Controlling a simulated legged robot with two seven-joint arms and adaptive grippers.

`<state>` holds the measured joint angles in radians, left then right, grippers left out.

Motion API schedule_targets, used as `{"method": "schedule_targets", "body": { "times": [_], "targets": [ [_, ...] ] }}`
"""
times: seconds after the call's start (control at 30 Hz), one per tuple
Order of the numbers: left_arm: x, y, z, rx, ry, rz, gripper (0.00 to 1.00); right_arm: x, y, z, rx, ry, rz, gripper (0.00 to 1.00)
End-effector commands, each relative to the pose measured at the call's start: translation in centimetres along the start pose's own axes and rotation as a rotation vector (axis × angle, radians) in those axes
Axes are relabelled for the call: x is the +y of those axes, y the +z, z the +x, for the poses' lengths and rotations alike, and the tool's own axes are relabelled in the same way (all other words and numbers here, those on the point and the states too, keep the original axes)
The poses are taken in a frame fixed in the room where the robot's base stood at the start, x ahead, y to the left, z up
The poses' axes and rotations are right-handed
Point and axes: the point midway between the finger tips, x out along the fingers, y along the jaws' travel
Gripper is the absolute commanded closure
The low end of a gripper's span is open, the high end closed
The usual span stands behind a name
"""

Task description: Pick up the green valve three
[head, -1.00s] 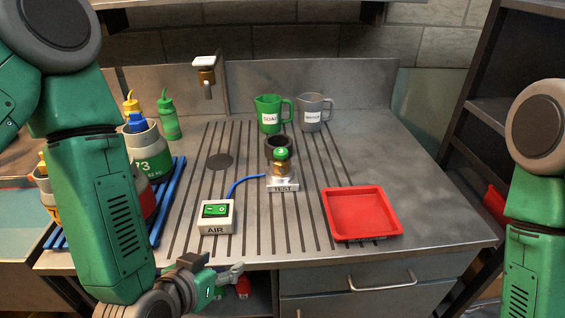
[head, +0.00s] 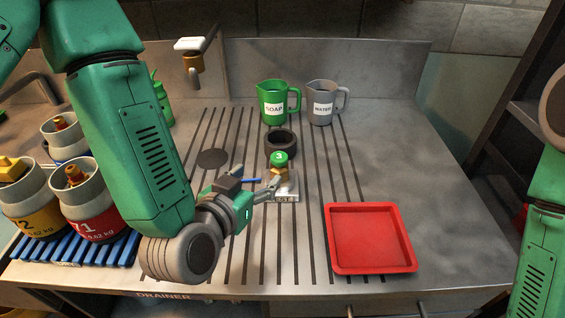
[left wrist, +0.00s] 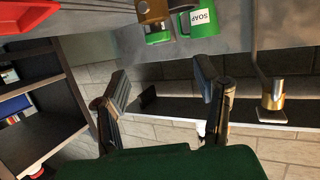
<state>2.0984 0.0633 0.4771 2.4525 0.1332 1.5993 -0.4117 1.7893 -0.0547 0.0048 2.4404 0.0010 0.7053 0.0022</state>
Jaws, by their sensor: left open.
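The green valve three (head: 279,160) has a round green top marked 3 and a brass body. It sits upright on the small metal TEST stand (head: 287,187). My left gripper (head: 273,189) is open and empty, just left of and in front of the valve, with its fingers pointing toward the stand. In the left wrist view the open fingers (left wrist: 163,92) have nothing between them. A brass part (left wrist: 152,10), probably the valve's, shows at the top edge there. My right gripper is out of view; only my right arm shows at the right edge.
A red tray (head: 408,265) lies to the right. A green SOAP jug (head: 273,97) and a grey WATER jug (head: 321,97) stand behind. Labelled canisters (head: 92,217) stand on a blue rack at left.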

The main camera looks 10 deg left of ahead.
Motion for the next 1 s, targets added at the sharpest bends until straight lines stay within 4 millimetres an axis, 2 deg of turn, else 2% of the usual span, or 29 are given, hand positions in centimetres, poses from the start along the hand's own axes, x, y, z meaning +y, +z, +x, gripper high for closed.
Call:
{"method": "schedule_targets", "body": {
  "times": [0.1, 0.3, 0.53, 0.8, 1.0],
  "targets": [
    [0.4, -0.2, 2.7, 0.002, -0.002, 0.002, 0.44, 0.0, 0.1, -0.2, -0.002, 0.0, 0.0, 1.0],
    [0.7, -0.2, 6.1, -0.001, -0.002, 0.006, 0.44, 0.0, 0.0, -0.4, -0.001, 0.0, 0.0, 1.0],
    [0.3, 0.0, 7.6, -0.002, -0.002, 0.003, 0.44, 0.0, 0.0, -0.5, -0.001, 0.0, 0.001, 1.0],
    [-0.5, 0.3, 11.4, 0.0, -0.001, 0.001, 0.44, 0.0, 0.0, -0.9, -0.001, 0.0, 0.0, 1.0],
    [-0.1, 0.3, 12.0, -0.002, 0.0, 0.005, 0.44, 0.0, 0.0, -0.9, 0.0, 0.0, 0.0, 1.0]
  ]
}}
